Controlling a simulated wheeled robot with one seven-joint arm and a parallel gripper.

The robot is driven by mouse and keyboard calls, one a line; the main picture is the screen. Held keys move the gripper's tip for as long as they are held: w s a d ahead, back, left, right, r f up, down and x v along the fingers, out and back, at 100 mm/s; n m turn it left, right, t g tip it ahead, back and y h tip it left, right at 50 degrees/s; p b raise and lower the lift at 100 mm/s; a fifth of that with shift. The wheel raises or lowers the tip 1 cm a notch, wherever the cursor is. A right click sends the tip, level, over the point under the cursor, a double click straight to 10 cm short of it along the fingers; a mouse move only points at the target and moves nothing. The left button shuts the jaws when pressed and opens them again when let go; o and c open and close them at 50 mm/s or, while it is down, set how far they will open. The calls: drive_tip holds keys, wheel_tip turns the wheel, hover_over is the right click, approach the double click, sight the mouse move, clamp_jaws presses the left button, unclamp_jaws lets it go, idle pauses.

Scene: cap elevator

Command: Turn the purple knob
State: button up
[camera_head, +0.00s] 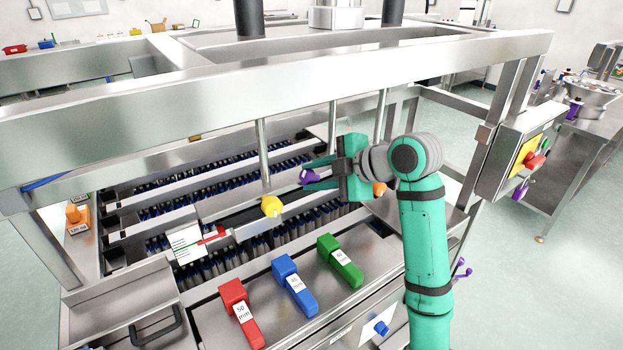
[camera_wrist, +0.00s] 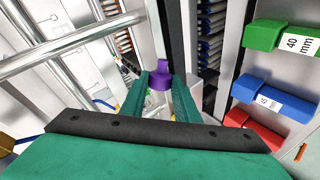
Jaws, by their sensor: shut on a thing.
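The purple knob (camera_head: 306,176) is at the tips of my gripper (camera_head: 313,176), over the middle of the steel machine. In the wrist view the purple knob (camera_wrist: 161,76) sits between the two green fingertips of my gripper (camera_wrist: 160,88), which are shut on it. Part of the knob is hidden by the fingers. My green arm reaches in from the lower right. Other purple parts show at the right control box (camera_head: 520,193) and low on the machine's right side.
A yellow knob (camera_head: 271,206) is left of my gripper, and an orange knob (camera_head: 379,189) is close to its right. Red (camera_head: 240,312), blue (camera_head: 294,285) and green (camera_head: 340,261) blocks lie in front. A thick steel beam (camera_head: 250,87) crosses above, with vertical rods behind it.

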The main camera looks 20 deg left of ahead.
sight(330, 168)
drive_tip(key=shift+w+d+r+m+g+y, duration=0.1)
drive_tip(key=shift+w+r+m+g+y, duration=0.1)
drive_tip(key=shift+m+g+y, duration=0.3)
drive_tip(key=shift+w+d+r+m+g+y, duration=0.1)
drive_tip(key=shift+w+m+g+y, duration=0.15)
drive_tip(key=shift+m+y, duration=0.3)
drive_tip(key=shift+w+d+r+m+g+y, duration=0.1)
drive_tip(key=shift+w+d+m+g+y, duration=0.1)
drive_tip(key=shift+m+g+y, duration=0.3)
drive_tip(key=shift+w+d+r+m+g+y, duration=0.1)
drive_tip(key=shift+w+m+g+y, duration=0.1)
drive_tip(key=shift+m+g+y, duration=0.25)
drive_tip(key=m+y, duration=0.2)
drive_tip(key=shift+w+d+f+m, duration=0.1)
drive_tip(key=shift+w+d+m, duration=0.25)
drive_tip(key=shift+w+m, duration=0.05)
drive_tip(key=shift+w+d+f+m+y, duration=0.1)
drive_tip(key=shift+w+d+m+y, duration=0.15)
drive_tip(key=shift+m+y, duration=0.45)
drive_tip(key=shift+w+d+f+m+y, duration=0.2)
drive_tip(key=shift+m+y, duration=0.3)
drive_tip(key=shift+m, duration=0.4)
drive_tip(key=shift+w+r, duration=0.1)
drive_tip(key=shift+r, duration=0.05)
drive_tip(key=o, duration=1)
drive_tip(key=shift+o, duration=0.2)
